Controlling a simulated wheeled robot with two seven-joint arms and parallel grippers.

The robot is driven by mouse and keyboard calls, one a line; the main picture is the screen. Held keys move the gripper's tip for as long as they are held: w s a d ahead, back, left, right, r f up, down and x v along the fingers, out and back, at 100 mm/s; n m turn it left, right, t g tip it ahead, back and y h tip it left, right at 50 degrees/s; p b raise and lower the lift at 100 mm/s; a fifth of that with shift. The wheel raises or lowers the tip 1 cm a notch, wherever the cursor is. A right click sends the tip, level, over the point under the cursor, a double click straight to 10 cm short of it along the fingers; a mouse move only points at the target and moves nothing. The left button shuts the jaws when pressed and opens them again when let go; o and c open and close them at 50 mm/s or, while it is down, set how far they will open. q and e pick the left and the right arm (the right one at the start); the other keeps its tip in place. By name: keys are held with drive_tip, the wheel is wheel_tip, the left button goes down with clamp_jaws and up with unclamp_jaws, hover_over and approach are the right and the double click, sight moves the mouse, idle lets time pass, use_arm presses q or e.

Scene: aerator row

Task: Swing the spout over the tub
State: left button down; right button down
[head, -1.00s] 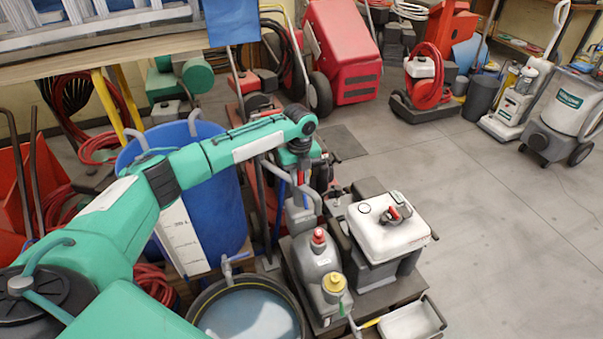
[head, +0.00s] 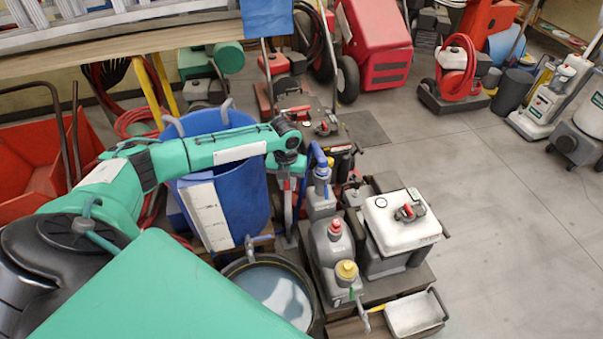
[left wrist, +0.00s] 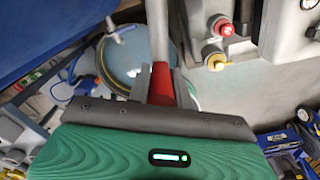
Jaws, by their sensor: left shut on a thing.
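My left gripper (head: 289,178) points down beside the right edge of the blue barrel. In the left wrist view its fingers (left wrist: 162,88) are shut on the red grip (left wrist: 161,80) of a grey spout (left wrist: 157,30). The spout also shows in the head view as a thin grey pipe (head: 288,213) below the gripper. The dark round tub (head: 231,270) with pale blue water stands in front of the barrel. In the left wrist view the tub's water (left wrist: 125,62) shows behind and left of the spout. I cannot tell where the spout's outlet is. My right gripper is not seen.
A blue barrel (head: 235,190) stands behind the tub, with a small grey tap (head: 250,248) at the tub's rim. Floor is clear farther right.

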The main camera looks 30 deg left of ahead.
use_arm(q)
drive_tip(key=shift+s+a+r+p, duration=0.1)
drive_tip(key=shift+s+a+p, duration=0.25)
drive_tip(key=shift+a, duration=0.45)
drive_tip(key=shift+s+a+f+p, duration=0.15)
drive_tip(key=shift+s+a, duration=0.25)
drive_tip(key=shift+a, duration=0.45)
drive_tip(key=shift+s+a+r+p, duration=0.15)
drive_tip(key=shift+s+a+p, duration=0.2)
drive_tip(key=shift+a, duration=0.55)
drive_tip(key=c, duration=1.3)
unclamp_jaws()
drive_tip(key=shift+s, duration=0.1)
drive_tip(key=shift+o, duration=0.2)
wheel_tip(320, 180, up, 14)
drive_tip(key=b, duration=0.2)
